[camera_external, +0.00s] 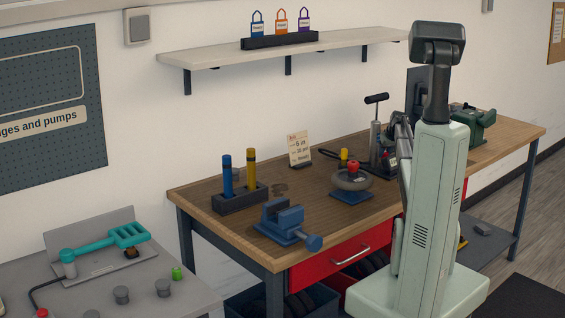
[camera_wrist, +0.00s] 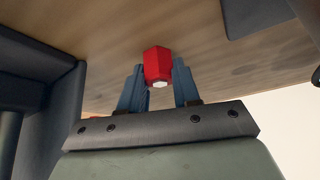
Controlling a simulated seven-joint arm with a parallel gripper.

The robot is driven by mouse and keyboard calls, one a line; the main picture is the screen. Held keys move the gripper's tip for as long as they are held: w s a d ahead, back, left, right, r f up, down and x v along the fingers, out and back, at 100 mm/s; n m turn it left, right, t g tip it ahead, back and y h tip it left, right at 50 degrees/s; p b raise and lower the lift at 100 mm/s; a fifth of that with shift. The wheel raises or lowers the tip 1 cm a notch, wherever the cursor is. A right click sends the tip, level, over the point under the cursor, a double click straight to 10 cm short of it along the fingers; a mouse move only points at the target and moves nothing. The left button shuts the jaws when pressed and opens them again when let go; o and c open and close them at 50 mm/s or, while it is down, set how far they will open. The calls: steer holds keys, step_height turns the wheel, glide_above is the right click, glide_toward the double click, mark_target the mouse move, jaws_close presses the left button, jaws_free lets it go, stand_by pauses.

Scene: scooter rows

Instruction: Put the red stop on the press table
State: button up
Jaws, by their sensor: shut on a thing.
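In the wrist view, a red six-sided piece with a pale tip, seemingly the red stop (camera_wrist: 157,66), sits between the two blue-grey fingers of my gripper (camera_wrist: 158,84), which is shut on it. A wooden surface lies behind it; I cannot tell the gap. In the external view my arm hides the gripper and the held piece. The grey table at lower left, with a turquoise lever tool (camera_external: 105,243), may be the press table (camera_external: 205,291); no label shows this.
The wooden workbench (camera_external: 320,205) carries a blue vise (camera_external: 283,222), a block with blue and yellow cylinders (camera_external: 240,198), a wheel with a red knob (camera_external: 352,178) and a card (camera_external: 299,150). Several grey knobs (camera_external: 163,287) and a green one (camera_external: 177,272) stand on the grey table.

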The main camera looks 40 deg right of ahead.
jaws_close()
steer(key=shift+r, duration=0.55)
step_height(320, 180, up, 2)
steer(key=shift+r, duration=0.1)
steer(key=s, duration=1.8)
steer(key=shift+r, duration=0.1)
